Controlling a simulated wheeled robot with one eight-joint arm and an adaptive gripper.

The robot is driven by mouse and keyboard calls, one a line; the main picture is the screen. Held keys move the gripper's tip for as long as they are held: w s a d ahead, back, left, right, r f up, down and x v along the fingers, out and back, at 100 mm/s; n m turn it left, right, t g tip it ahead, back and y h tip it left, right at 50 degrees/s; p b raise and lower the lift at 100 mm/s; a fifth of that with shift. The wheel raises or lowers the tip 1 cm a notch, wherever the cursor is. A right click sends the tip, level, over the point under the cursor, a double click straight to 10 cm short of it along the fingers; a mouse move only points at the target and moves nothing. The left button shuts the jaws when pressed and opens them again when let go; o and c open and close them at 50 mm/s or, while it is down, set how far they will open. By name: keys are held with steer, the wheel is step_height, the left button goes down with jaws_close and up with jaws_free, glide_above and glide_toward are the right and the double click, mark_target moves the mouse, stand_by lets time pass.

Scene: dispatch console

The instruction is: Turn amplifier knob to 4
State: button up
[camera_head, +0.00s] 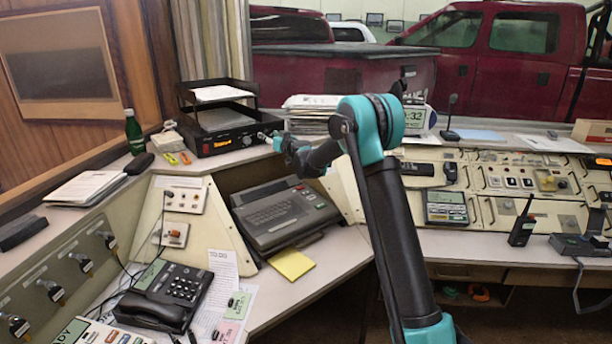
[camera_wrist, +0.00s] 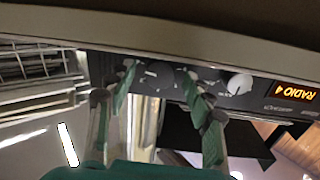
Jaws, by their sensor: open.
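The amplifier is a black box (camera_head: 212,136) on the back ledge, under a letter tray. Its front panel appears upside down in the wrist view, with an orange display reading RADIO 4 (camera_wrist: 295,91). A silver-white knob (camera_wrist: 239,83) sits beside the display. A dark round knob (camera_wrist: 160,76) is farther along the panel. My gripper (camera_wrist: 158,76) is open, with green-padded fingers on both sides of the dark knob. I cannot tell whether they touch it. In the head view my gripper (camera_head: 270,137) is at the right end of the amplifier's front, small and partly hidden by its own links.
A black letter tray (camera_head: 218,98) stands on the amplifier. A green bottle (camera_head: 133,131) and markers (camera_head: 178,158) are to its left. A stack of papers (camera_head: 312,107) is to its right. A grey typewriter-like machine (camera_head: 284,217) and a telephone (camera_head: 165,295) are lower in front.

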steer(key=n, duration=0.2)
steer(key=shift+n, duration=0.4)
steer(key=s+d+f+g, duration=0.1)
steer(key=s+d, duration=0.4)
steer(key=s, duration=0.4)
steer(key=s+d+f+g, duration=0.1)
steer(key=s+d, duration=0.5)
steer(key=s, duration=0.3)
steer(key=s+d+f+g+h, duration=0.1)
steer(key=s+d, duration=0.4)
steer(key=s, duration=0.5)
steer(key=shift+d+f+g, duration=0.25)
steer(key=shift+f+g, duration=0.15)
steer(key=shift+g, duration=0.1)
